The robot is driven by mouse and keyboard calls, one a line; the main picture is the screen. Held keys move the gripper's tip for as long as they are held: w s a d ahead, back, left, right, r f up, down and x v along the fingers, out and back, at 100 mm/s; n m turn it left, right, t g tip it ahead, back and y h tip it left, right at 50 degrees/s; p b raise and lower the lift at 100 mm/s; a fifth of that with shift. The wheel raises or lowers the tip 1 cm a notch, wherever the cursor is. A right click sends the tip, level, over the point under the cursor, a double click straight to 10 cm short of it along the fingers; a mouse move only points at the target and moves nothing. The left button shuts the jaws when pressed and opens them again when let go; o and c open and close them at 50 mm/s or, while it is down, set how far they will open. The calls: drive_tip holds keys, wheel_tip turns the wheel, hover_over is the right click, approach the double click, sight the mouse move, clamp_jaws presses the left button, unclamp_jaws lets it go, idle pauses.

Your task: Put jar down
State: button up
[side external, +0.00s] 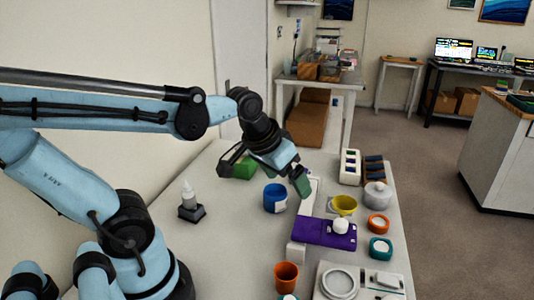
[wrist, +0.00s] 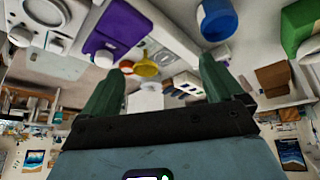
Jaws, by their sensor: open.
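A blue jar (side external: 275,198) with a pale label stands upright on the white table, just left of my gripper (side external: 300,184). In the wrist view, which looks upside down, the blue jar (wrist: 217,18) is at the top, outside my fingers. My gripper (wrist: 161,66) has its green fingers spread wide with nothing held between them. A grey lidded jar (side external: 377,195) stands at the table's right side. I cannot tell which of these is the task's jar.
Orange (side external: 378,224) and teal (side external: 380,249) containers line the right edge. An orange cup (side external: 286,276) is in front, a dropper bottle (side external: 189,197) at left. The table's left-middle is clear.

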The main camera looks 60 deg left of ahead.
drive_tip(key=shift+s+d+f+m+t, duration=0.2)
drive_tip(key=shift+s+d+m+t, duration=0.25)
drive_tip(key=shift+d, duration=0.25)
drive_tip(key=shift+s+d+f+m+t, duration=0.2)
drive_tip(key=shift+s+d+m+t, duration=0.15)
drive_tip(key=shift+d+m+t, duration=0.25)
idle(0.5)
